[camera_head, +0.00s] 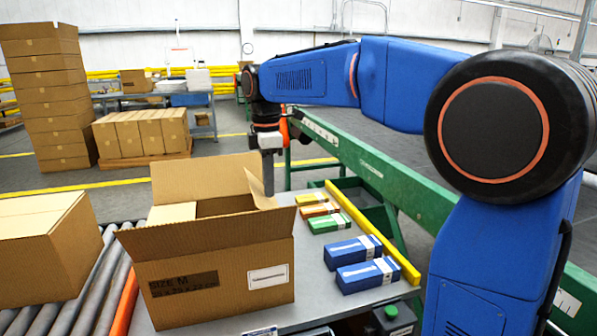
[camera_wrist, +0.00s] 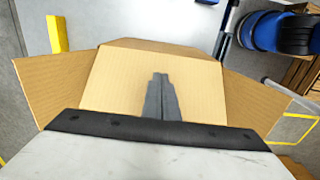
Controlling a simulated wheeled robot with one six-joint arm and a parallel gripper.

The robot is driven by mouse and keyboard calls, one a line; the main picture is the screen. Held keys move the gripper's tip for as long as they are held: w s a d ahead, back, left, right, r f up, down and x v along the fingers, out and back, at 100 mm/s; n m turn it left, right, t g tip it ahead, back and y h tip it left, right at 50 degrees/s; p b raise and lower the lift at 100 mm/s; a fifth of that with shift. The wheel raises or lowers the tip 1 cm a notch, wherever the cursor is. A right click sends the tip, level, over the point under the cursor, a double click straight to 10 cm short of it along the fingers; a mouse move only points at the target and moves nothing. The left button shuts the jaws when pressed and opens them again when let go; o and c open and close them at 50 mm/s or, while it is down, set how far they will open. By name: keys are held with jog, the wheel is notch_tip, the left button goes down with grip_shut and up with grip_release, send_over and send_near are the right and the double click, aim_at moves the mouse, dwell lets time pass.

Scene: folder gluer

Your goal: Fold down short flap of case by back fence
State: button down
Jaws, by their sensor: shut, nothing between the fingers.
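An open brown cardboard case (camera_head: 221,278) stands on the grey work table, marked "SIZE M". Its long back flap (camera_head: 185,178) stands up and its long front flap (camera_head: 185,238) leans outward. A short flap (camera_head: 258,187) at the right end stands up at a tilt. My gripper (camera_head: 268,178) is shut and empty, pointing down just behind that short flap. In the wrist view my shut fingers (camera_wrist: 160,78) show in front of a broad cardboard panel (camera_wrist: 110,80), with flaps spreading to both sides. I cannot tell whether they touch it.
A yellow rail (camera_head: 372,235) runs along the table's right edge. Beside it lie two blue boxes (camera_head: 352,251), a green box (camera_head: 329,223) and smaller orange and yellow boxes. Another closed case (camera_head: 40,245) sits on the rollers (camera_head: 80,285) at left. A green conveyor frame (camera_head: 375,165) stands behind.

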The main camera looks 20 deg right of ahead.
aim_at(254, 187)
jog(key=shift+a+f, duration=0.3)
jog(key=shift+a, duration=0.5)
jog(key=shift+a+f, duration=0.7)
jog(key=shift+a, duration=0.25)
jog(key=shift+a+f, duration=0.75)
jog(key=shift+f, duration=0.3)
